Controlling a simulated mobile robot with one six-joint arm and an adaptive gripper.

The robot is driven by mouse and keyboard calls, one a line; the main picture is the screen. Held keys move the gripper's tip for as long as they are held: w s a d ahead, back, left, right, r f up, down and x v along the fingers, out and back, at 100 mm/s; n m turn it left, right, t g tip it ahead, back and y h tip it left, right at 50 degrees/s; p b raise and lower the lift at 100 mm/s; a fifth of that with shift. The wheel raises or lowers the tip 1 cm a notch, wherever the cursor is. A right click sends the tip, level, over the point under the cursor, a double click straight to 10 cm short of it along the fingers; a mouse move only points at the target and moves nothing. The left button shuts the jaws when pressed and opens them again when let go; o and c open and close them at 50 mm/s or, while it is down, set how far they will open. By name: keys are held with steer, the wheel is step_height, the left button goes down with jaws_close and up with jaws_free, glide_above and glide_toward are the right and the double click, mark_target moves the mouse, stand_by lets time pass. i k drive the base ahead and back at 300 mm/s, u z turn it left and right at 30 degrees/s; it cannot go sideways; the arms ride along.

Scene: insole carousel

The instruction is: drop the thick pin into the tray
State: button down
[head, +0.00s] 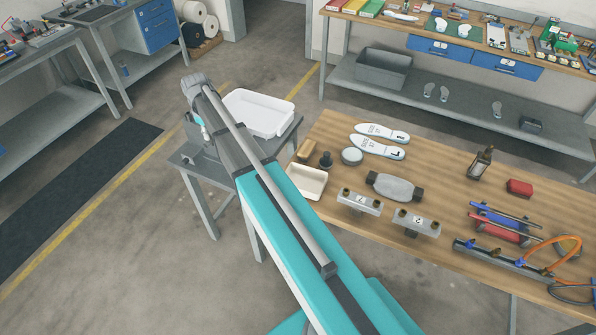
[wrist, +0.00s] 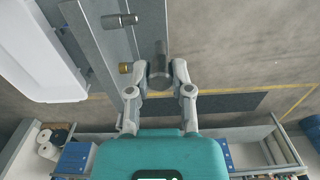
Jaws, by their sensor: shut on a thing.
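My gripper (wrist: 159,76) is shut on a dark grey pin (wrist: 160,50), which appears to be the thick pin. The pin has a round, wide end between the fingertips and a narrower shaft. A white rectangular tray (head: 262,108) stands on the grey side table in the head view. In the wrist view, the white tray (wrist: 75,88) is at the left, and the held pin is to its right, apart from it. In the head view my arm hides most of the gripper, and the pin cannot be made out there.
A smaller cream tray (head: 307,180) sits on the wooden table (head: 335,235) among insoles and fixtures. Open floor lies left.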

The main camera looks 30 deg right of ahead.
mark_target(309, 184)
steer(key=z, duration=0.35)
steer(key=i, duration=0.8)
steer(key=z, duration=0.55)
steer(key=k, duration=0.9)
steer(key=z, duration=0.15)
steer(key=i, duration=0.75)
steer(key=z, duration=0.05)
